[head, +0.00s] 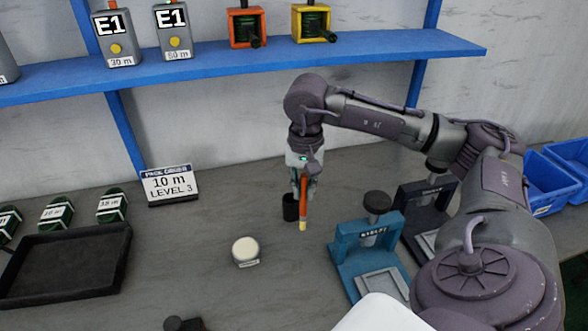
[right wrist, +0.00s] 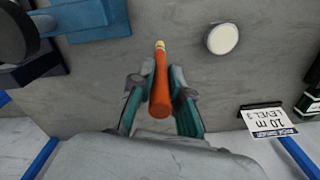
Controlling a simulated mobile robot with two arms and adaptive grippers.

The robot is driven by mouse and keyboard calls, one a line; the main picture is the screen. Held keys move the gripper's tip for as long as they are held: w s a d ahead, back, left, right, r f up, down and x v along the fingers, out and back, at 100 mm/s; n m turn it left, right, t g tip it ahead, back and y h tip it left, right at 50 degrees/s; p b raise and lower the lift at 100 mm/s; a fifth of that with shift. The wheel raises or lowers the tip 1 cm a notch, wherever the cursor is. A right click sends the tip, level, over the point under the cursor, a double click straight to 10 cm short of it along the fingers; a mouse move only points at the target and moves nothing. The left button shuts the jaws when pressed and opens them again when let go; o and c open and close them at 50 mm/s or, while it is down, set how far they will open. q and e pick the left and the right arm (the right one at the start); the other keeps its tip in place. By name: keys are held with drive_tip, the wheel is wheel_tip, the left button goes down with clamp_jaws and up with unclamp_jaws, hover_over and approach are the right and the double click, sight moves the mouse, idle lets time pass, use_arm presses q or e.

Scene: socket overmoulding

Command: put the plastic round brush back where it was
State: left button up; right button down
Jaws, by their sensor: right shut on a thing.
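The plastic round brush has an orange handle and a pale yellowish tip. My right gripper (head: 303,182) is shut on the brush (head: 304,208) and holds it upright, tip down, above the bench. In the right wrist view the brush (right wrist: 160,84) sits between the fingers of the right gripper (right wrist: 160,92). A black cup (head: 290,207) stands on the bench, just left of and partly behind the brush in the head view. The brush appears beside the cup, not in it. The cup cannot be made out in the right wrist view. My left gripper is not in view.
A round white-topped container (head: 245,250) stands front left of the cup. A teal press (head: 362,252) and a dark press (head: 424,215) stand to the right. A sign (head: 169,184) and a black tray (head: 65,265) are to the left. A blue shelf (head: 250,57) runs above.

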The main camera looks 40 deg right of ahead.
drive_tip(key=w+d+p, duration=0.1)
drive_tip(key=w+d, duration=0.4)
drive_tip(key=w, duration=0.5)
wheel_tip(320, 180, down, 7)
drive_tip(key=b, duration=0.6)
drive_tip(key=shift+w+d, duration=0.2)
drive_tip(key=shift+d, duration=0.15)
drive_tip(key=shift+s+f, duration=0.1)
drive_tip(key=c, duration=1.6)
unclamp_jaws()
drive_tip(key=shift+f, duration=0.1)
drive_tip(key=o, duration=0.5)
